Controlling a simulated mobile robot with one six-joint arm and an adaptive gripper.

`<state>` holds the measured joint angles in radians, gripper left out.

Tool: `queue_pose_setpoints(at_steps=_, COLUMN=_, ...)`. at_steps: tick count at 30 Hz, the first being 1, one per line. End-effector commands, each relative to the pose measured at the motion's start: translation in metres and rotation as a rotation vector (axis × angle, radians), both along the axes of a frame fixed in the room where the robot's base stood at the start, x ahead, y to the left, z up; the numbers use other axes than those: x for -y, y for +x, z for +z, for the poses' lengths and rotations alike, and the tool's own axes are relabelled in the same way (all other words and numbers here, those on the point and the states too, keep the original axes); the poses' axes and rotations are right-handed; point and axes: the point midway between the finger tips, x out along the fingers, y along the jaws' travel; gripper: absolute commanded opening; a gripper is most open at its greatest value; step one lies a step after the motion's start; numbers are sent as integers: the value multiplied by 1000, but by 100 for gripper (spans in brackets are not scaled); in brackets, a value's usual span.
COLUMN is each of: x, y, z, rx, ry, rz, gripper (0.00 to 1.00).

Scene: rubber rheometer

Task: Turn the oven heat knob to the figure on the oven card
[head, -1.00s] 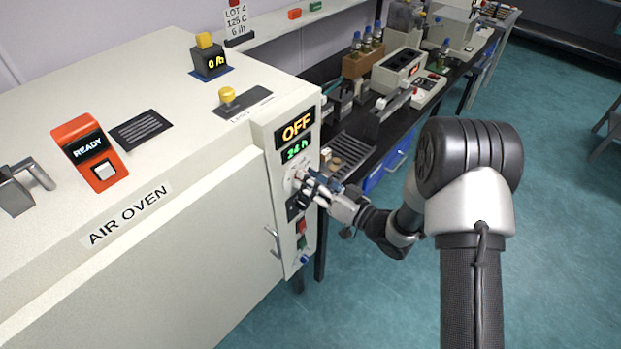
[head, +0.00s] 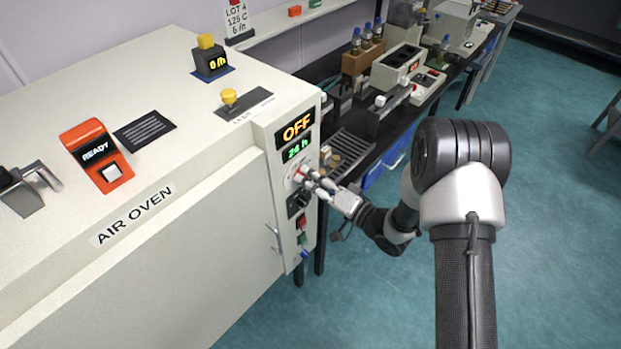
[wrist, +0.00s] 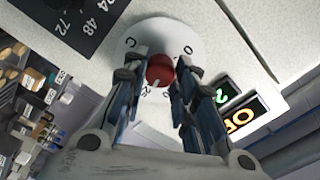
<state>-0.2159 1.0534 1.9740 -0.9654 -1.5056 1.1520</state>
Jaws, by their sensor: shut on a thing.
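The air oven (head: 180,240) fills the left of the head view, with its control panel on its right end. The oven card (head: 237,18) stands behind the oven and reads LOT 4, 125 C and 6 h. The panel's upper display (head: 296,127) reads OFF and the green one below it (head: 298,149) reads 24 h. In the wrist view the heat knob (wrist: 160,70) is a red knob on a round pale dial (wrist: 150,34); the dial's figures are only partly readable. My gripper (wrist: 160,82) is shut on the knob, one finger on each side. The fingers hide part of the dial.
A dark dial plate (wrist: 72,22) marked 48 and 72 lies beside the heat dial. A READY unit (head: 97,155) and a yellow-topped 0 h block (head: 209,57) stand on the oven.

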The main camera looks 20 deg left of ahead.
Motion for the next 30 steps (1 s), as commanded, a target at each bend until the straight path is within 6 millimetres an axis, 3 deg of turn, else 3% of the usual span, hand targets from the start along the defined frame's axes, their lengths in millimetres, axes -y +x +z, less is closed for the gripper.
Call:
queue_pose_setpoints(at_steps=11, x=0, y=0, z=0, rx=-5, ry=2, rz=0, gripper=2)
queue_pose_setpoints(at_steps=12, x=0, y=0, z=0, rx=-5, ry=2, rz=0, gripper=27)
queue_pose_setpoints(at_steps=21, x=0, y=0, z=0, rx=-4, ry=2, rz=0, gripper=47)
queue_pose_setpoints(at_steps=30, x=1, y=0, z=0, rx=-4, ry=2, rz=0, gripper=47)
